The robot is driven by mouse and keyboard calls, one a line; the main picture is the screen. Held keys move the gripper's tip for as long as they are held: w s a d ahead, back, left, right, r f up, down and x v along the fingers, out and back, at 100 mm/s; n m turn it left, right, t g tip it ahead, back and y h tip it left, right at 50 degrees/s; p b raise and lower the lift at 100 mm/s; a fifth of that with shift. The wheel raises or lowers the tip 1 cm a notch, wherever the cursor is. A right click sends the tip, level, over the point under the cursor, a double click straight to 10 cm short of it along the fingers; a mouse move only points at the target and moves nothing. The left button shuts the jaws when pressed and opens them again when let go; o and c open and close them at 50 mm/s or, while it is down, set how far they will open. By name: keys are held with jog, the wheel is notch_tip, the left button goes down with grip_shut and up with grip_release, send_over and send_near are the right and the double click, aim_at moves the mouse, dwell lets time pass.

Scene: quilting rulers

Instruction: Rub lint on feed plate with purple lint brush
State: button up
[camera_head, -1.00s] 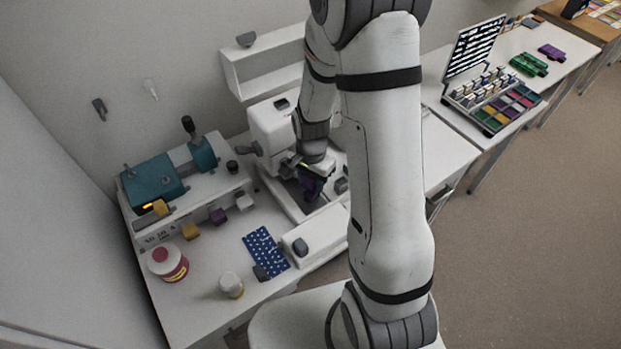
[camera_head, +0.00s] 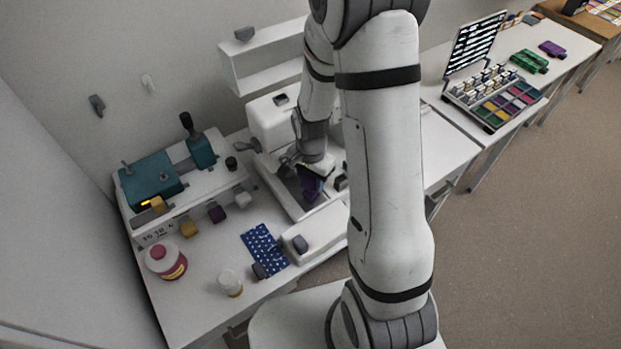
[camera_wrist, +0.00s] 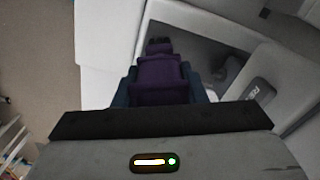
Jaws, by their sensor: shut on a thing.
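My gripper (camera_head: 315,172) is at the white sewing machine (camera_head: 270,122), low over its bed. It is shut on the purple lint brush (camera_head: 310,188), whose purple body (camera_wrist: 162,80) also shows between the fingers in the wrist view. The brush's dark far end (camera_wrist: 158,46) lies over the edge of the machine's dark grey plate area (camera_wrist: 196,58). I cannot tell if the brush touches the plate. No lint can be made out; the brush and gripper hide part of the plate.
A teal machine (camera_head: 150,180) stands at left. A tray of colored compartments (camera_head: 505,106) is on the right table.

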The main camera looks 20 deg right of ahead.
jog(key=shift+f+b, duration=0.65)
jog(key=shift+f, duration=0.05)
dwell(0.5)
jog(key=shift+r, duration=0.15)
dwell(0.3)
dwell(0.3)
jog(key=shift+w+a, duration=0.3)
jog(key=shift+w, duration=0.5)
jog(key=shift+b, duration=0.3)
jog(key=shift+s, duration=0.1)
